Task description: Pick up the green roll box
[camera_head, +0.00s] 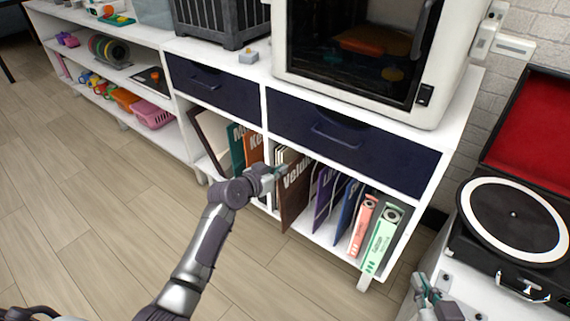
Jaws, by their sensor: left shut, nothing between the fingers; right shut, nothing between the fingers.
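A light green box (381,243) with a round hole near its top stands upright at the right end of the low shelf. A similar pink box (362,226) stands just left of it. My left gripper (277,172) is shut and empty, in front of the folders in the middle of the shelf, well left of the green box. My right gripper (421,283) is shut and empty at the lower right, to the right of the green box and apart from it.
Folders, including a brown one (294,190), fill the shelf left of the boxes. Dark drawers (340,138) and a white 3D printer (438,83) are above. A record player (512,221) is at right. The wooden floor (110,215) is clear.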

